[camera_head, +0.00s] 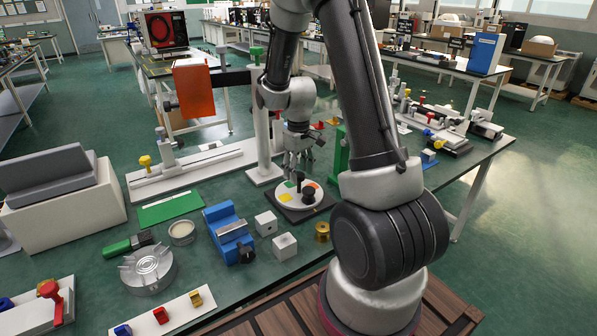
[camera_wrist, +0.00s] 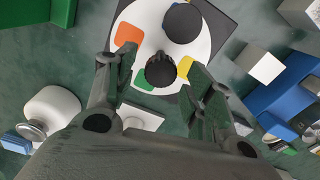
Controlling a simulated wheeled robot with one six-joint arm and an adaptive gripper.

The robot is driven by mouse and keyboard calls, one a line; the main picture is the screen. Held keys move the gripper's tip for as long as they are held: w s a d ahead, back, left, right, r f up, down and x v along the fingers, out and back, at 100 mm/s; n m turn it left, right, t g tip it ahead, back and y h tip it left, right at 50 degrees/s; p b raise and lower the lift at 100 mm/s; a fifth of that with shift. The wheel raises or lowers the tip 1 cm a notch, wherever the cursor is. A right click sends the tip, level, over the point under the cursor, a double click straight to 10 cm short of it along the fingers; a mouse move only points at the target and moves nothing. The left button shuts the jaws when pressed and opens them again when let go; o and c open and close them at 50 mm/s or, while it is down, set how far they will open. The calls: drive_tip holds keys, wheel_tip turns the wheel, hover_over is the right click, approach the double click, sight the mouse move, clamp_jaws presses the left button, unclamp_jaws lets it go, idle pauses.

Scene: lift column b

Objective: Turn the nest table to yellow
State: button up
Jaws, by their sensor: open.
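The nest table (camera_head: 280,208) is a white disc on a dark square base, with orange (camera_head: 315,186), yellow (camera_head: 285,198) and green (camera_head: 291,184) patches. In the wrist view, the disc (camera_wrist: 150,15) also shows orange, yellow and green patches. A dark round piece (camera_head: 309,195) covers part of the disc and looks larger in the wrist view (camera_wrist: 183,24). A black knob (camera_wrist: 161,70) stands between the orange, green and yellow patches. My gripper (camera_head: 298,160) is open above the disc, its fingers on either side of the knob in the wrist view. I cannot tell whether they touch it.
A tall white post (camera_head: 262,150) stands just behind on the left.

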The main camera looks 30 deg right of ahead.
drive_tip(key=shift+f, duration=0.3)
drive_tip(key=shift+c, duration=0.2)
clamp_jaws()
